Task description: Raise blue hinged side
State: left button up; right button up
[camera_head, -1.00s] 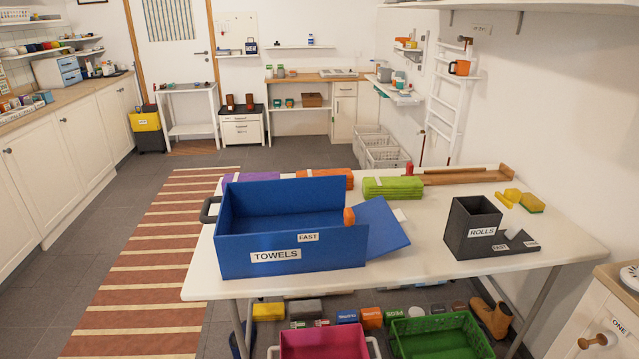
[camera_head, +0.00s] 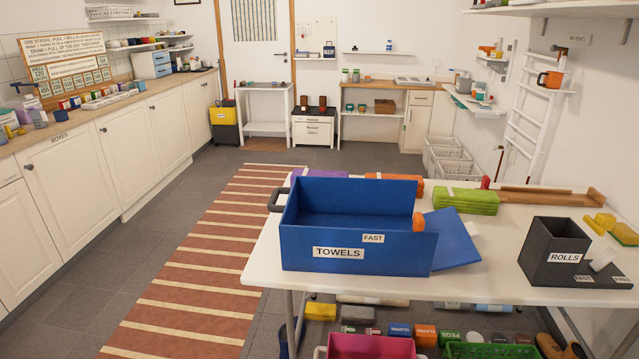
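The blue box (camera_head: 300,249) labelled TOWELS and FAST stands on the white table. Its blue hinged side (camera_head: 457,240) lies lowered outward at the box's right end, slanting down toward the tabletop. An orange piece (camera_head: 418,222) shows at the box's right end, by the hinged side. A dark handle (camera_head: 274,203) sticks out at the left end. Neither of my grippers is in view.
Green (camera_head: 466,201), orange and purple folded stacks lie behind the box. A dark ROLLS holder (camera_head: 555,250) and yellow sponges (camera_head: 600,223) are at the right of the white table (camera_head: 505,291). Bins and blocks sit below. The striped rug (camera_head: 190,290) at left is clear.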

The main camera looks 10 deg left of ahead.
aim_at(455, 248)
jog(key=l+u, duration=0.25)
jog(key=l, duration=0.6)
jog(key=l+u, duration=0.25)
jog(key=l, duration=0.6)
jog(key=k, duration=0.05)
